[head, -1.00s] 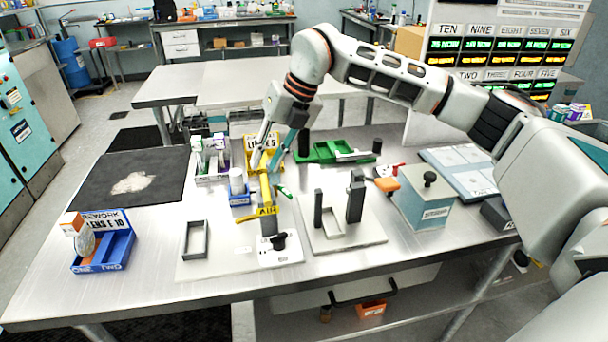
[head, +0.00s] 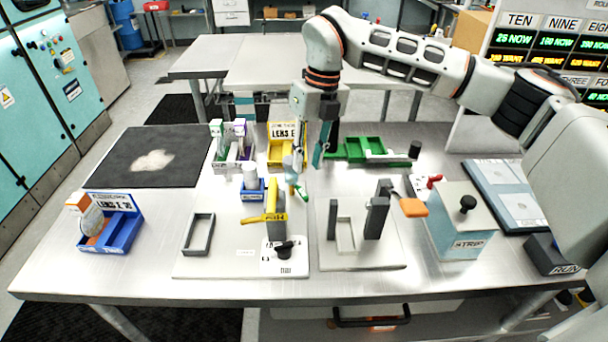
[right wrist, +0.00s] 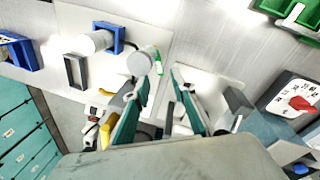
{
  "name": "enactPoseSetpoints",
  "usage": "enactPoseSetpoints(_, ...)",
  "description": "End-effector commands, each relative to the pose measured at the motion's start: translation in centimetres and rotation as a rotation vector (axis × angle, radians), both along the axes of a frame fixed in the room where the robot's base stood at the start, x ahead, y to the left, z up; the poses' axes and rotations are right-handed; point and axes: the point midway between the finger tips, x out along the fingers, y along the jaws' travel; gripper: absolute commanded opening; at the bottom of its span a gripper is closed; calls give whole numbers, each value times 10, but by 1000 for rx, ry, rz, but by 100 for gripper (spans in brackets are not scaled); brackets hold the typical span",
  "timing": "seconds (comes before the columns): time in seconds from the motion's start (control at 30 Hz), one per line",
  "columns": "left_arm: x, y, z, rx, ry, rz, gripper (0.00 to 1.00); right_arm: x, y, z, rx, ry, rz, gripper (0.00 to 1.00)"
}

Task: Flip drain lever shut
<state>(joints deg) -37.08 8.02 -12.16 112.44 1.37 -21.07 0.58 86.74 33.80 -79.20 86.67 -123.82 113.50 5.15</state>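A post on the white plate (head: 205,262) carries a yellow handle (head: 262,218) with a label that seems to read AIR, and a black knob (head: 285,249) sits on its base. A small green lever (head: 302,194) sticks out by a pale cylinder near the top of this post; it also shows in the right wrist view (right wrist: 157,60). I cannot read which lever is the drain lever. My right gripper (head: 308,163) points down just above and behind the green lever. Its teal fingers are apart and empty in the right wrist view (right wrist: 160,112). My left gripper is not in view.
A second plate (head: 390,258) with dark uprights stands right of the post. A STRIP box (head: 458,222) and an orange handle (head: 413,208) are further right. A blue bin (head: 122,235), a yellow bin (head: 282,155) and a green tray (head: 365,150) stand around. The front bench strip is clear.

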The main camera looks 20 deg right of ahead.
Motion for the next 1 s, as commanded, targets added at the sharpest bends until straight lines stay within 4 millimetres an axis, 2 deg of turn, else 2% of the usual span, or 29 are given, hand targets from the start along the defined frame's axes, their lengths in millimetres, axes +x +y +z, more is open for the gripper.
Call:
enactPoseSetpoints(0.17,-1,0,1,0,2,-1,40,-1,2,-11,1,2,0,25)
enactPoseSetpoints(0.43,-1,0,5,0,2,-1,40,-3,9,-51,2,3,0,25)
enactPoseSetpoints(0.6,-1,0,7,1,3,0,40,-3,11,-69,2,1,-1,25)
enactPoseSetpoints(0.73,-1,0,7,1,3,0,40,-3,12,-76,2,1,-1,25)
enactPoseSetpoints(1.0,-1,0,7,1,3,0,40,-3,12,-77,1,-1,-1,25)
